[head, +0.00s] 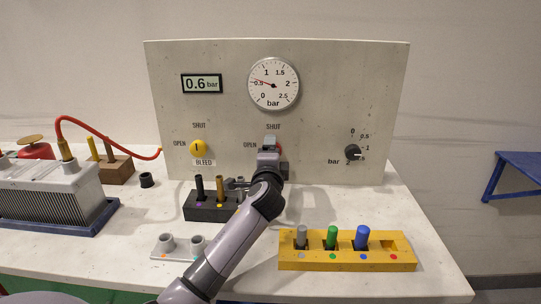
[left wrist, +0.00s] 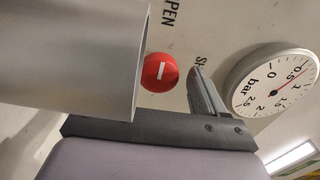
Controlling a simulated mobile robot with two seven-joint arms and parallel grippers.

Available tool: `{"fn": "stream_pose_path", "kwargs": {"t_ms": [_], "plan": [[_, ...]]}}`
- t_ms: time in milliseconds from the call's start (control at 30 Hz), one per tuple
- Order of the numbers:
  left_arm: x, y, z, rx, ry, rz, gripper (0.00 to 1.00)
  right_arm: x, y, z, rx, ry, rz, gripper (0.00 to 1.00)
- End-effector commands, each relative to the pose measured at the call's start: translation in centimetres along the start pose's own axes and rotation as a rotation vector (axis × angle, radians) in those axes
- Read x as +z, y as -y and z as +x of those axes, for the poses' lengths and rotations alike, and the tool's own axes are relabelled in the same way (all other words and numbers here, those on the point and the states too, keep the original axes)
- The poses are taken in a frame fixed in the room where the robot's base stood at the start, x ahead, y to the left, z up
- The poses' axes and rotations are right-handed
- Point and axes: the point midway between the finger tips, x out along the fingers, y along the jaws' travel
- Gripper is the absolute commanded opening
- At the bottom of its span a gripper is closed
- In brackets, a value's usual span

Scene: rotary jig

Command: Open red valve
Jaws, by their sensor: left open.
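The red valve (left wrist: 160,72) is a round knob with a white bar, seen in the left wrist view. Its bar lines up more with the OPEN lettering (left wrist: 170,13) than with the SHUT lettering (left wrist: 198,62). My left gripper (left wrist: 168,80) is open, with one finger on each side of the knob. Whether the fingers touch it I cannot tell. In the head view my left gripper (head: 270,146) is at the panel below the SHUT label and covers nearly all of the red valve. My right gripper is not in view.
On the panel (head: 220,120), a yellow bleed valve (head: 197,148) is left and a black dial (head: 352,152) right. The round gauge (head: 273,84) is above; the display (head: 202,84) reads 0.6 bar. A black peg block (head: 205,213) and yellow rack (head: 345,264) flank my arm.

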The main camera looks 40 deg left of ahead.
Motion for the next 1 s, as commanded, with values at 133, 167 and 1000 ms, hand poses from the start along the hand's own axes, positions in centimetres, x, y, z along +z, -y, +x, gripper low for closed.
{"fn": "stream_pose_path", "kwargs": {"t_ms": [133,167,1000], "plan": [[0.0,-0.1,-0.6,0.001,-0.001,0.001,0.72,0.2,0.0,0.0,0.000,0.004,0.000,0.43],[-0.1,-0.1,-0.9,0.000,-0.001,0.000,0.72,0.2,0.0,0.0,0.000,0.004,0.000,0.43],[0.0,0.0,-7.2,0.000,0.000,-0.001,0.72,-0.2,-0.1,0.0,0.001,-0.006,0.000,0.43]]}}
